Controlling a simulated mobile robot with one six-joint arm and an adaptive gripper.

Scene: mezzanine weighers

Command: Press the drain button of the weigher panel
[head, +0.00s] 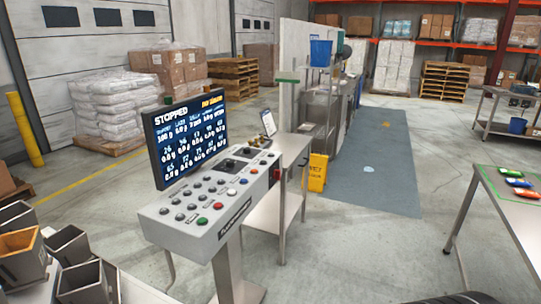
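The weigher panel (150,213) is a grey sloped console on a pedestal, left of centre in the head view. Its top carries several dark round buttons (209,190), a green button (202,221), a red button (218,205) and a pale button (232,193). A red knob (276,174) sits at its right end. The screen (190,137) behind the buttons reads "STOPPED" above rows of numbers. The button labels are too small to read, so I cannot tell which one is drain. My gripper is not in view.
Metal bins (83,284) stand at the lower left. A steel table (292,150) adjoins the panel, with a yellow wet-floor sign (318,172) beside it. Another table (490,185) with coloured items stands at right. The floor (365,250) between panel and right table is clear.

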